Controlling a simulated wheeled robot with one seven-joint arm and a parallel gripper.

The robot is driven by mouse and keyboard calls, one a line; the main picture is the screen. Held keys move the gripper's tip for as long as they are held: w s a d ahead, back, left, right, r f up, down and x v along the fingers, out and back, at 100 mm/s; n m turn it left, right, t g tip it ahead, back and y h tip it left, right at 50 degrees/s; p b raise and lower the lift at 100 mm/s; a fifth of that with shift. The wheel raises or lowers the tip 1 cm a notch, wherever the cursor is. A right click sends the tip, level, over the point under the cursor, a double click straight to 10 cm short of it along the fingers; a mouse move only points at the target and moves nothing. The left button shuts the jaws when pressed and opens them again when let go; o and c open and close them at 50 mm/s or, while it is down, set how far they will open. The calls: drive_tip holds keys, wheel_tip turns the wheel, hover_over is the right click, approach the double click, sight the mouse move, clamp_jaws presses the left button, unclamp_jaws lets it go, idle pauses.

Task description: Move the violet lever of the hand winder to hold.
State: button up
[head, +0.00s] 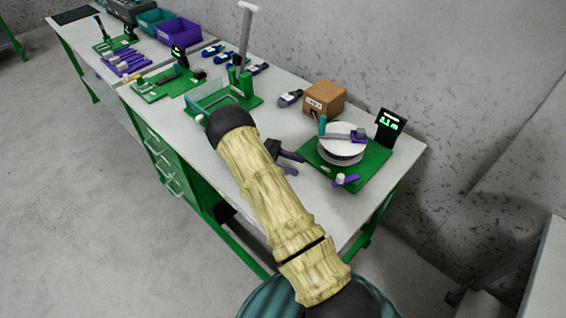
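The hand winder sits at the right end of the bench on a green base plate (372,172). It has a white spool (341,150) with a grey crank arm and a teal knob on top. A small violet lever (347,180) with a pale round part shows at the base's front edge; its exact setting is too small to read. My gripper (297,163) is left of the winder, partly hidden behind my arm. Its two violet fingers point right towards the winder, apart and with nothing seen between them. It does not touch the lever.
A black display (390,126) with green digits stands behind the winder. A green fixture with a tall grey lever (245,35) stands further left. The bench (385,200) is bare around the winder's front.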

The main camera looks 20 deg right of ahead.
drive_tip(key=shift+v, duration=1.5)
drive_tip(key=shift+s+d+r, duration=0.1)
clamp_jaws()
drive_tip(key=shift+s+d+r+t+y, duration=0.2)
drive_tip(key=shift+s+r+t+y, duration=0.25)
drive_tip(key=shift+y, duration=0.25)
drive_tip(key=s+t+y, duration=0.1)
drive_tip(key=s+y, duration=0.1)
drive_tip(key=s+a+r+m+t+y, duration=0.1)
drive_tip(key=t, duration=0.1)
drive_tip(key=s+a+r+m+t+y, duration=0.1)
drive_tip(key=s+t+y, duration=0.1)
drive_tip(key=shift+s+a+r+y, duration=0.15)
drive_tip(key=shift+s+r+y, duration=0.05)
drive_tip(key=shift+s+y, duration=0.1)
drive_tip(key=s+a+r+m+t+y, duration=0.5)
drive_tip(key=s+a+r+m+t, duration=0.1)
drive_tip(key=s+t, duration=0.3)
drive_tip(key=shift+s+a+m+t+y, duration=0.3)
drive_tip(key=shift+a+m+t, duration=0.1)
drive_tip(key=shift+a, duration=0.45)
